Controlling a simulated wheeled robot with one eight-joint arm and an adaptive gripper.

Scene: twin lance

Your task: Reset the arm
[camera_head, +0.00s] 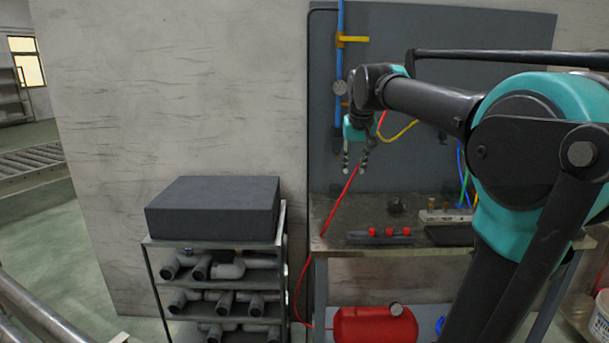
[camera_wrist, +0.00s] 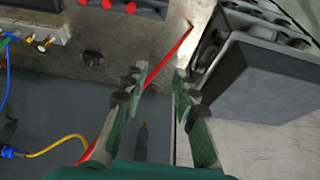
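My gripper (camera_head: 355,163) hangs pointing down in front of the grey back panel, above the workbench (camera_head: 340,210). In the wrist view my gripper (camera_wrist: 160,80) shows two green fingers with dark joints. The fingertips are apart with nothing held between them. The red hose (camera_wrist: 172,58) passes behind the fingers in the wrist view. My arm reaches in from the right of the head view, bent at the elbow.
A dark box (camera_head: 212,207) sits on a rack of grey pipe fittings (camera_head: 226,268) left of the bench. A black strip with red knobs (camera_head: 380,237) and a power strip (camera_head: 445,215) lie on the bench. A red tank (camera_head: 372,324) stands below. A blue pipe (camera_head: 340,40) runs up the panel.

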